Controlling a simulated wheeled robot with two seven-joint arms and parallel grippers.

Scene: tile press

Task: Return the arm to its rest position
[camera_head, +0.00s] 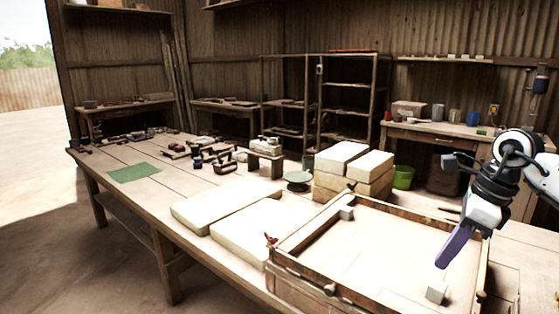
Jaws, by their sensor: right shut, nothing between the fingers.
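My right arm comes in from the right edge. Its right gripper (455,245), with purple fingers, is shut and empty. It points down and to the left over the right part of a wooden tray-like frame (300,239) on the table. A small pale grey block (436,291) lies inside the frame near its front right, below the fingertips and apart from them in the picture. Another small grey block (347,213) sits at the frame's back left. My left gripper is not in view.
Two pale slabs (222,203) lie left of the frame on the long table (120,202). Stacked pale blocks (341,158) and a green bucket (403,177) stand behind it. A green mat (134,172) and small tools lie at the far left. Shelves line the back wall.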

